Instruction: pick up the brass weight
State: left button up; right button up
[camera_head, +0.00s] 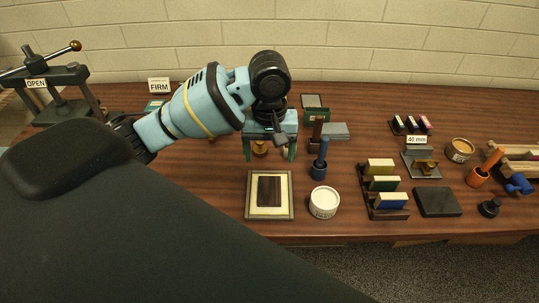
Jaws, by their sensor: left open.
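My left gripper (269,158) comes in from the left and points down over the middle of the table. Its two teal fingers are apart. A small round brass piece (260,148), which looks like the brass weight, shows between the fingers, nearer the left one. Its top is hidden by the gripper, and I cannot tell whether a finger touches it. Another brass-coloured piece (427,167) sits on a dark plate by the "40 mm" sign at the right. My right gripper is not in view.
A framed tray (249,211) with a dark panel and a white tub (324,202) stand in front of the gripper. A blue-handled tool in a dark cup (318,171) stands close on its right. Racks of coloured blocks (389,213) are farther right. A press (72,108) stands far left.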

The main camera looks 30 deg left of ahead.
aim_at(261, 150)
jog(key=i+l+u, duration=0.15)
jog(key=u, duration=0.2)
jog(key=i+l+u, duration=0.15)
jog(key=u, duration=0.25)
jog(key=i+l+u, duration=0.15)
jog(key=u, duration=0.2)
jog(key=l, duration=0.1)
